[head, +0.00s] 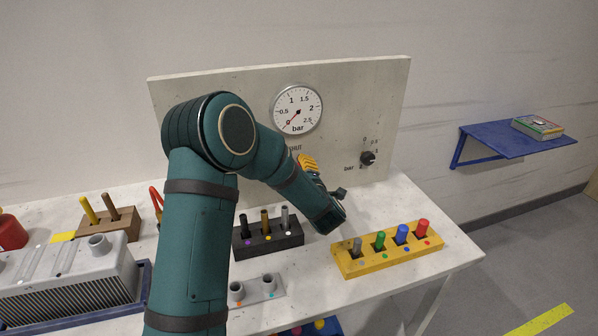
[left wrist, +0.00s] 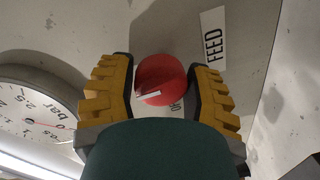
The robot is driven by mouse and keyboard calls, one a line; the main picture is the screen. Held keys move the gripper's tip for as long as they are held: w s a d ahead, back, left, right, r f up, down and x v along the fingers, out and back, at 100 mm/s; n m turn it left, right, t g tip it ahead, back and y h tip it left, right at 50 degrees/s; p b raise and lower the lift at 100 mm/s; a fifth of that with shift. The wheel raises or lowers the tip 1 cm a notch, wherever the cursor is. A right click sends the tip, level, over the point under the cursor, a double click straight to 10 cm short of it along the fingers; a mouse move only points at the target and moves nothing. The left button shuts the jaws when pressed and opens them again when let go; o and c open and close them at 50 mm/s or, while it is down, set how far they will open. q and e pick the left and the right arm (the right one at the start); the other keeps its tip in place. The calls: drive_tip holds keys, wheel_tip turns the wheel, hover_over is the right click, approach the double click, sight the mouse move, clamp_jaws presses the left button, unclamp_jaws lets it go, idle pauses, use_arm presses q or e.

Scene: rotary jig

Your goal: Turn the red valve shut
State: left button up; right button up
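The red valve (left wrist: 161,80) is a round knob with a white pointer mark, on the pale panel in the left wrist view. In the head view my left gripper (head: 308,163) is at the panel below the gauge, and my arm hides the valve. The pressure gauge (head: 297,109) has a red needle pointing to its lower left; it also shows in the left wrist view (left wrist: 35,115). My right gripper is not in view.
A black knob (head: 368,158) is right of my gripper on the panel (head: 375,95). On the bench stand a yellow block (head: 345,267) with coloured pegs, a dark block (head: 270,240) and a grey ribbed box (head: 65,285). A FEED label (left wrist: 213,38) is beside the valve.

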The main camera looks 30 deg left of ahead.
use_arm(q)
drive_tip(key=o, duration=0.3)
drive_tip(key=v, duration=1.2)
idle(0.3)
